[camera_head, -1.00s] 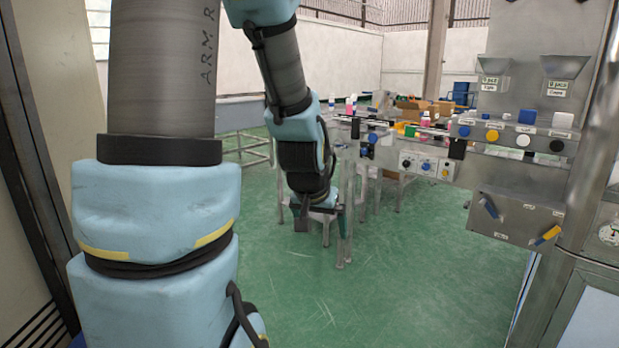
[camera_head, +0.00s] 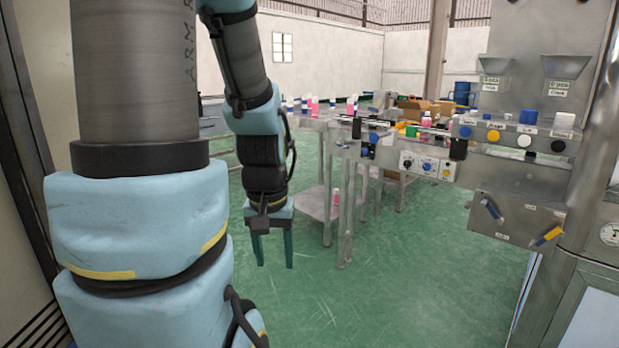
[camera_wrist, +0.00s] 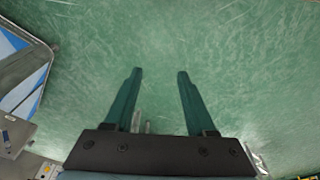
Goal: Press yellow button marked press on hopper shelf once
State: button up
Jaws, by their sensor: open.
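The hopper shelf (camera_head: 485,150) is a metal ledge at the right of the head view, under two hoppers. A round yellow button (camera_head: 493,136) sits on its front face, between a blue button (camera_head: 465,131) and a white button (camera_head: 523,140), with a black button (camera_head: 557,146) further right. The button labels are too small to read. My gripper (camera_head: 274,264) hangs pointing down over the green floor, left of and well away from the shelf. In the wrist view my gripper (camera_wrist: 160,74) is open and empty, with only floor between its fingers.
A metal table (camera_head: 318,200) with bottles stands right of my gripper. A control panel (camera_head: 427,165) with knobs is below and left of the shelf, and a box with blue and yellow levers (camera_head: 515,217) is below it. The floor (camera_head: 400,280) in front is clear.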

grip_shut()
dwell(1.1)
